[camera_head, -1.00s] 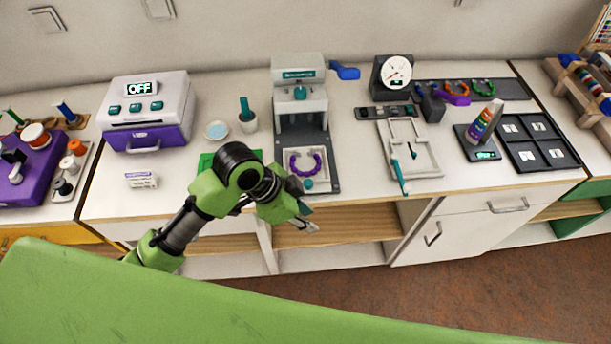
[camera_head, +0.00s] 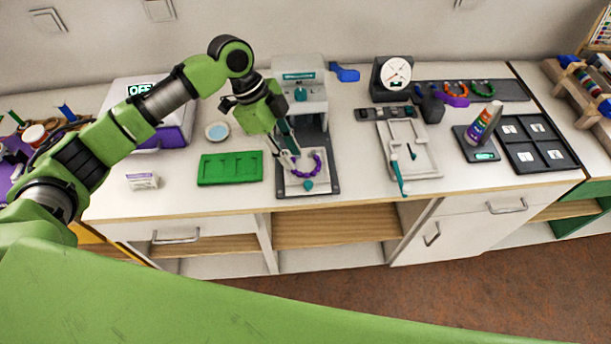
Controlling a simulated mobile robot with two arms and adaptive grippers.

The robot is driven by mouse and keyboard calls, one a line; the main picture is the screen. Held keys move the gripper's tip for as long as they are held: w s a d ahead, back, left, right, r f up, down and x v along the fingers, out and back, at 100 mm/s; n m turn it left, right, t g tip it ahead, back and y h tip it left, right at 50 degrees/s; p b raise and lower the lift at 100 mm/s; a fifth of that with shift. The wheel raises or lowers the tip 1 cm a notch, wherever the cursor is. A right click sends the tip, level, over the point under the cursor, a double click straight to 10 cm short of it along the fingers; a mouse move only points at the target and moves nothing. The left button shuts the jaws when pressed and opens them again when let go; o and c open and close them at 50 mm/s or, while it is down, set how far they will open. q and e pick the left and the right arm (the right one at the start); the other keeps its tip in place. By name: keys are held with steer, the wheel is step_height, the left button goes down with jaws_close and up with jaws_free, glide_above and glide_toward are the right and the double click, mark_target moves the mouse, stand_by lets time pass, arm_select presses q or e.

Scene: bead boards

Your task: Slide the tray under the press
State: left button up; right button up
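The press (camera_head: 301,92) is a grey machine with a teal knob, standing on a dark base plate at the back middle of the counter. The pale tray (camera_head: 325,184) lies on the front part of that plate, in front of the press head. It carries a ring of purple beads (camera_head: 318,164) and has a teal knob (camera_head: 308,185) at its front edge. My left gripper (camera_head: 292,162) points down over the tray's left rear side, its two fingers apart with nothing seen between them. It hides part of the tray and ring; contact cannot be told. My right gripper is out of view.
A green board (camera_head: 230,168) and a small white label block (camera_head: 142,181) lie left of the press. A white-and-purple box (camera_head: 176,132) stands behind my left arm. A pale frame with a lever (camera_head: 424,160) lies right; bare counter separates it from the press.

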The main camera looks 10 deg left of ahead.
mark_target(308, 183)
arm_select(q)
steer(key=p+x, duration=0.1)
steer(key=x, duration=0.9)
steer(key=shift+d+p, duration=0.1)
steer(key=shift+p, duration=0.3)
jaws_close()
